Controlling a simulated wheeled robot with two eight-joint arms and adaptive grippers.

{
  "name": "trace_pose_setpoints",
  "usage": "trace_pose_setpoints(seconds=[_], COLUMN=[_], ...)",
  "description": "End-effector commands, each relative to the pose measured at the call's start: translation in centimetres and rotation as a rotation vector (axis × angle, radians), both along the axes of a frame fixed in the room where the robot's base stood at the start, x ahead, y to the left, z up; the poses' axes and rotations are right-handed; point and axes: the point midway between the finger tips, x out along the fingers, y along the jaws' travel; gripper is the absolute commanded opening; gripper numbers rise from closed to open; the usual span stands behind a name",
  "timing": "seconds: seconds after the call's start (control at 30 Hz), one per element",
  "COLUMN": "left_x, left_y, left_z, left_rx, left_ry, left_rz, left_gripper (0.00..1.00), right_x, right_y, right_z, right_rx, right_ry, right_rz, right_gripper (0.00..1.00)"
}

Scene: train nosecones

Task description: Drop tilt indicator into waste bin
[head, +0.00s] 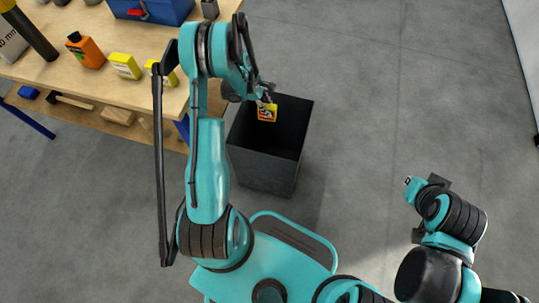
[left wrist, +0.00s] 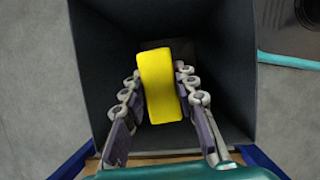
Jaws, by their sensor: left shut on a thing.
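The tilt indicator (head: 267,112) is a small yellow block with a red and dark label in the head view. Its plain yellow side (left wrist: 161,86) faces me in the left wrist view. My left gripper (head: 264,99) is shut on it, with one finger on each side. It holds the block over the opening of the waste bin (head: 262,176), a dark grey square open-topped box on the floor. The bin's inner walls (left wrist: 215,50) surround the block in the left wrist view. I cannot tell how far below the rim it hangs.
A wooden workbench (head: 110,88) stands at the upper left, beside the bin. It carries an orange bottle (head: 86,50), yellow boxes (head: 125,66) and a blue toolbox (head: 150,10). The grey floor right of the bin (head: 370,120) is clear.

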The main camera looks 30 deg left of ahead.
Motion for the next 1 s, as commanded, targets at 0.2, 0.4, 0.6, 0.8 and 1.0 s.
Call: trace_pose_setpoints(seconds=[0.2,0.4,0.6,0.8,1.0], left_x=[0.0,0.0,0.0,-0.3,-0.9], left_y=[0.0,0.0,0.0,0.8,2.4], left_z=[0.0,0.0,0.1,2.0,6.0], left_rx=[0.000,0.000,0.000,0.000,0.000], left_ry=[0.000,0.000,0.000,0.000,0.001], left_rz=[0.000,-0.001,0.000,0.002,0.002], left_gripper=[0.00,0.53,0.53,0.53,0.53], right_x=[0.0,0.0,0.0,0.0,0.0], right_y=[0.0,0.0,0.0,0.0,0.0], right_z=[0.1,0.0,0.0,0.0,0.0], right_rx=[0.000,0.000,0.000,0.000,0.000], right_ry=[0.000,0.000,0.000,0.000,0.000], right_rz=[0.000,0.000,0.000,0.000,0.000], right_gripper=[0.00,0.00,0.00,0.00,0.00])
